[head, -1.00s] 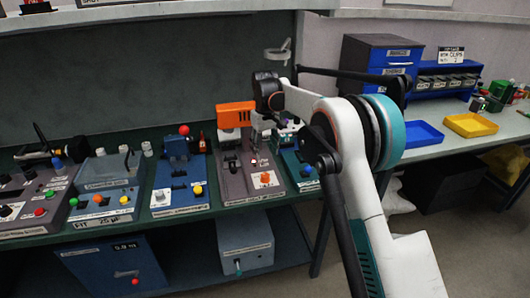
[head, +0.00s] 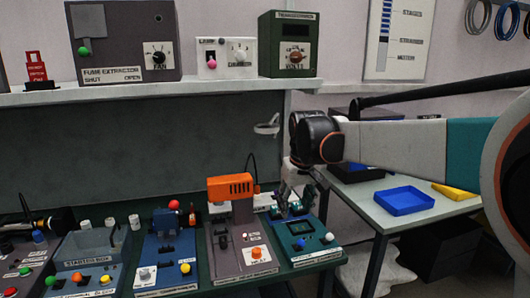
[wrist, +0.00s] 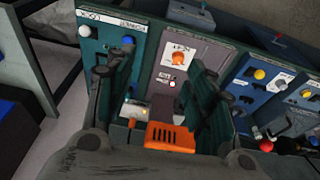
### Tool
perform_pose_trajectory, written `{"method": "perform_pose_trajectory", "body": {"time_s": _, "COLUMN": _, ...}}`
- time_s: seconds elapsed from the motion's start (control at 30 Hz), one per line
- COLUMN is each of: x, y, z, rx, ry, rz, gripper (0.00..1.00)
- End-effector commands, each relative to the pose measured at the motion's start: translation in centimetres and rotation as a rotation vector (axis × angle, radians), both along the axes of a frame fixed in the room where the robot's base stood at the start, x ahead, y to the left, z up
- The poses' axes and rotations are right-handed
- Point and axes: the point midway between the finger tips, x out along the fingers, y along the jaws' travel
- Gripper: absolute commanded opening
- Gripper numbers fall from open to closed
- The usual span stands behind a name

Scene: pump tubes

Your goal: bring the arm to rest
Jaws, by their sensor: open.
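My arm reaches in from the right in the head view, and my gripper (head: 290,205) hangs at its far end, pointing down over the teal station (head: 316,246) at the right end of the bench. In the wrist view my gripper (wrist: 158,78) has its two dark ribbed fingers spread wide, with nothing between them. Beyond the fingers are the grey station (wrist: 188,62) and the teal station (wrist: 126,55). I cannot tell from these views how high the fingertips are above the panels.
The orange-headed tool (head: 230,187) stands close to the left of my gripper. Above is a shelf (head: 150,96) with a fume extractor box (head: 124,42) and a green box (head: 288,45). A side table holds a blue tray (head: 403,201) and a yellow tray (head: 458,192).

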Motion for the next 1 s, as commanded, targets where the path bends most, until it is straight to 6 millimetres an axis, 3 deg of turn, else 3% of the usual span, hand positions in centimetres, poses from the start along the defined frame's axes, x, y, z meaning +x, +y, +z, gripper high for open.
{"method": "perform_pose_trajectory", "body": {"time_s": 0.2, "x": -6.6, "y": -3.4, "z": 2.1, "rx": 0.018, "ry": -0.074, "rz": -0.061, "gripper": 0.49}}
{"method": "perform_pose_trajectory", "body": {"time_s": 0.47, "x": -14.4, "y": -6.6, "z": 2.5, "rx": 0.040, "ry": -0.163, "rz": -0.130, "gripper": 0.49}}
{"method": "perform_pose_trajectory", "body": {"time_s": 0.8, "x": -24.4, "y": -9.8, "z": -0.5, "rx": 0.066, "ry": -0.282, "rz": -0.222, "gripper": 0.49}}
{"method": "perform_pose_trajectory", "body": {"time_s": 1.0, "x": -28.8, "y": -11.0, "z": -3.3, "rx": 0.079, "ry": -0.342, "rz": -0.264, "gripper": 0.49}}
